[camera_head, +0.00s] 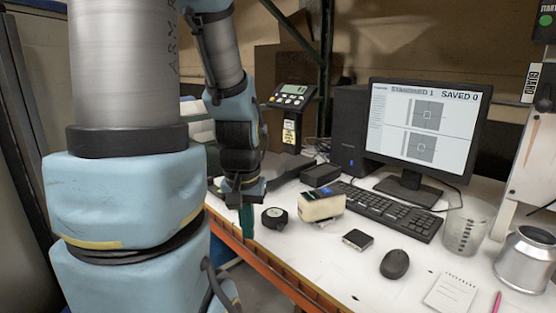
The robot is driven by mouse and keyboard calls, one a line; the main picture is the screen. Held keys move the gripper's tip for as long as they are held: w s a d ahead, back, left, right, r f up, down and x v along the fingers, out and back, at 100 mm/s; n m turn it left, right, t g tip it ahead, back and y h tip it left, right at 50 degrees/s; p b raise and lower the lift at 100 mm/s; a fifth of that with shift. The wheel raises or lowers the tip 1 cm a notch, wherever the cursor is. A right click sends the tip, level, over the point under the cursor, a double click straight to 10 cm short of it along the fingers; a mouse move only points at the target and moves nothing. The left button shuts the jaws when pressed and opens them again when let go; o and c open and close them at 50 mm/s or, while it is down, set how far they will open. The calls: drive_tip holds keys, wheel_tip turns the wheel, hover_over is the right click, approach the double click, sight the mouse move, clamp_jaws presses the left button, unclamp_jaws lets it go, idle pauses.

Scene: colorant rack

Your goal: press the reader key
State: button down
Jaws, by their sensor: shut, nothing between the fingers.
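A small cream handheld device (322,207) with a dark top and a blue patch lies on the white table; it looks like the reader. Its key is too small to make out. My gripper (247,222) points down at the table's front edge, left of the reader and apart from it. Its teal fingers are together with nothing between them. The monitor (425,125) shows two grey squares and a header ending in "SAVED 0".
A round black item (274,217) sits between my gripper and the reader. A small dark box (357,239), a keyboard (390,208), a mouse (394,264), a clear beaker (462,235) and a metal can (525,260) stand to the right. A scale display (291,96) rises behind.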

drive_tip(key=shift+s+a, duration=0.15)
drive_tip(key=shift+s, duration=0.15)
drive_tip(key=c, duration=1.6)
unclamp_jaws()
